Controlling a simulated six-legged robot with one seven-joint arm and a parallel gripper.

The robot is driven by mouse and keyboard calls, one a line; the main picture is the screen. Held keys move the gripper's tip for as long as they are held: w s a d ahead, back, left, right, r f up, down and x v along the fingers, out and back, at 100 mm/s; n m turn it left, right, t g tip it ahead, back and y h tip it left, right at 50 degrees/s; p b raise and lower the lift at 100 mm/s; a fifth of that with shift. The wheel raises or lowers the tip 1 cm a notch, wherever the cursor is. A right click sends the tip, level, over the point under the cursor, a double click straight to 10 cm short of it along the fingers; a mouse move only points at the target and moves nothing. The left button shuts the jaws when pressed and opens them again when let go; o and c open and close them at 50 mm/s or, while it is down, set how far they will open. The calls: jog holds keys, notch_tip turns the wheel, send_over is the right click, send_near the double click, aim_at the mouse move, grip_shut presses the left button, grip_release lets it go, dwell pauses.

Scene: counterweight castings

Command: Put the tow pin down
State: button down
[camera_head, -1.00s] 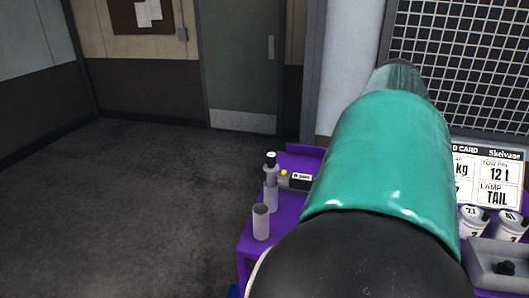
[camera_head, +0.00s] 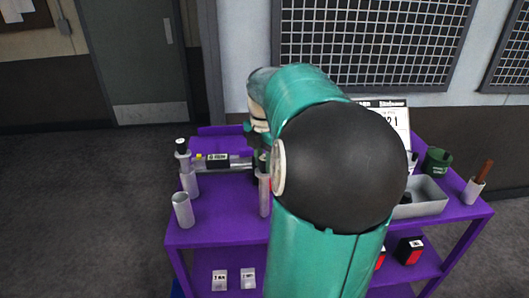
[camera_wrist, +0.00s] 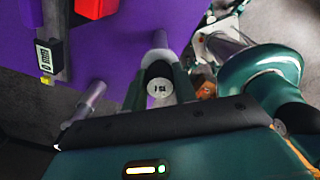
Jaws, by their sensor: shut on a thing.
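My gripper (camera_wrist: 160,90) is shut on the tow pin (camera_wrist: 159,87). In the wrist view the pin's round pale end face, with a small dark mark too blurred to read, shows between the two dark green fingers. In the head view my arm hides most of the gripper (camera_head: 262,160). A grey upright cylinder (camera_head: 264,196) shows just below it, over the purple cart (camera_head: 225,231). I cannot tell whether this is the pin's shank or a holder, nor whether it touches the cart. An empty grey tube (camera_head: 183,210) stands at the cart's front left.
Behind that tube, a black-topped pin (camera_head: 182,152) stands in another grey tube (camera_head: 190,186). A clear labelled cylinder (camera_head: 222,162) lies at the back. A grey tray (camera_head: 428,196), a dark green cup (camera_head: 437,161) and a card (camera_head: 396,121) are on the right. The front left top is mostly bare.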

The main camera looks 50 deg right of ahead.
jog(key=shift+f, duration=0.55)
jog(key=c, duration=1.1)
grip_release()
notch_tip(320, 180, up, 12)
jog(key=shift+r, duration=0.15)
